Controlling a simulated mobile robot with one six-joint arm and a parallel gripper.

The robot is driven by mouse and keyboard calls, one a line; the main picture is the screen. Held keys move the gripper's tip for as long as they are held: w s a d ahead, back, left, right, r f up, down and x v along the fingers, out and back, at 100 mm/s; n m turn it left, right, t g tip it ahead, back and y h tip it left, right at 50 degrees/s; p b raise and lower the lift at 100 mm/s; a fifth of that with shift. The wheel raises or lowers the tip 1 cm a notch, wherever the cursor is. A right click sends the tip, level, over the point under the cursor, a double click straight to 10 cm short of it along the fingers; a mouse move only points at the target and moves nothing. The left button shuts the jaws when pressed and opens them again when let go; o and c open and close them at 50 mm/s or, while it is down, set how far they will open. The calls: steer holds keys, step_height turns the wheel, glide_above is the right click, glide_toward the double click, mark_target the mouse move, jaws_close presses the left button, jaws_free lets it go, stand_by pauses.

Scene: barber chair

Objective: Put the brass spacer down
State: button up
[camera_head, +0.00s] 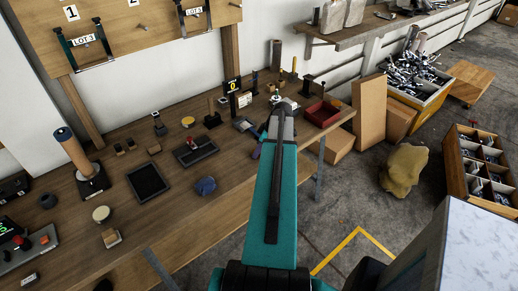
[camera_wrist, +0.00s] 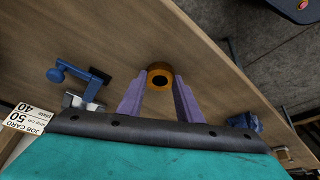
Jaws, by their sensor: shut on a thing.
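The brass spacer (camera_wrist: 160,68), a short ring with a dark hole, shows in the wrist view between the tips of my two purple fingers. My gripper (camera_wrist: 158,82) is shut on it, over the wooden bench top (camera_wrist: 130,30). I cannot tell whether the spacer touches the bench or hangs just above it.
In the wrist view a blue clamp-like tool (camera_wrist: 75,76) and a job card (camera_wrist: 22,121) lie left, and a blue crumpled thing (camera_wrist: 243,122) lies right. The bench's front edge runs close on the right. A red tray (camera_head: 322,114) stands farther along the bench.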

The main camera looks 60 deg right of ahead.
steer(key=shift+f, duration=0.15)
steer(key=o, duration=1)
steer(key=shift+o, duration=0.2)
steer(key=shift+r, duration=0.25)
steer(key=b+v, duration=0.4)
steer(key=v, duration=0.8)
steer(key=shift+f, duration=0.1)
stand_by(0.4)
